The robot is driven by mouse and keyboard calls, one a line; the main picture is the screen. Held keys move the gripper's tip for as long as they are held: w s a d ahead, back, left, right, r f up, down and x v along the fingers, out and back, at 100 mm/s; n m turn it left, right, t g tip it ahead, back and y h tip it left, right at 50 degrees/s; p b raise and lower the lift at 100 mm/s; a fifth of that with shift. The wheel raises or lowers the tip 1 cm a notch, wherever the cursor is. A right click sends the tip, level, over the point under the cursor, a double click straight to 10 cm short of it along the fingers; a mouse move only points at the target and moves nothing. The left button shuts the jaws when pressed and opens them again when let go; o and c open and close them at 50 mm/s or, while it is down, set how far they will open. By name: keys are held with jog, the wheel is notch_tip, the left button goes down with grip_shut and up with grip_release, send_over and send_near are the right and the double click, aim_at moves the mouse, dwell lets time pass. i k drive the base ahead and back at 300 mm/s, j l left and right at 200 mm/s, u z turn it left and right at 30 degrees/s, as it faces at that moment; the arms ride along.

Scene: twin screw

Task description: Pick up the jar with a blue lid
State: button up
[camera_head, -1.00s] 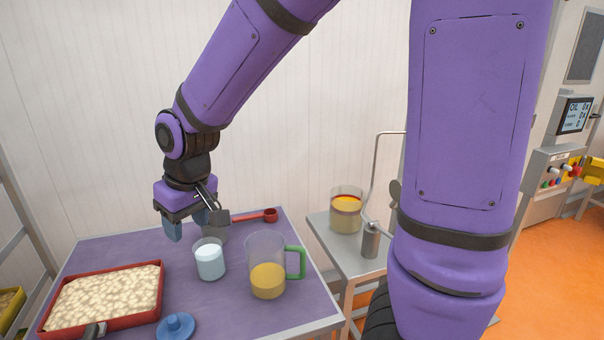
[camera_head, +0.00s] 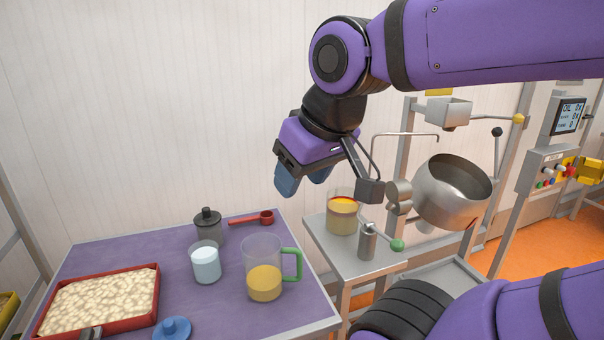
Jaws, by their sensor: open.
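A blue lid with a knob (camera_head: 172,328) shows at the bottom edge of the view, at the front of the purple table (camera_head: 215,310). The picture's edge cuts it off, and I cannot tell whether a jar is under it. A grey jar with a dark lid (camera_head: 208,228) stands upright at the back of the table. A clear glass with whitish contents (camera_head: 205,264) stands in front of it. My gripper (camera_head: 303,180) is open and empty, in the air above and to the right of the table's back edge, well apart from the blue lid.
A clear jug with a green handle and yellow liquid (camera_head: 264,270) stands right of the glass. A red tray (camera_head: 152,310) lies at the left, a red scoop (camera_head: 255,219) at the back. A metal side table (camera_head: 320,243) holds a yellow-filled container (camera_head: 342,214). A steel pot (camera_head: 440,195) is at right.

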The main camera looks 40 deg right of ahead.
aim_at(204, 255)
jog(key=k+l, duration=0.1)
jog(key=k+l+z, duration=0.1)
jog(key=z, duration=0.3)
jog(key=l+z, duration=0.25)
jog(key=z, duration=1.1)
jog(key=u, duration=1.8)
jog(key=i+l+u, duration=0.3)
jog(key=l, duration=0.2)
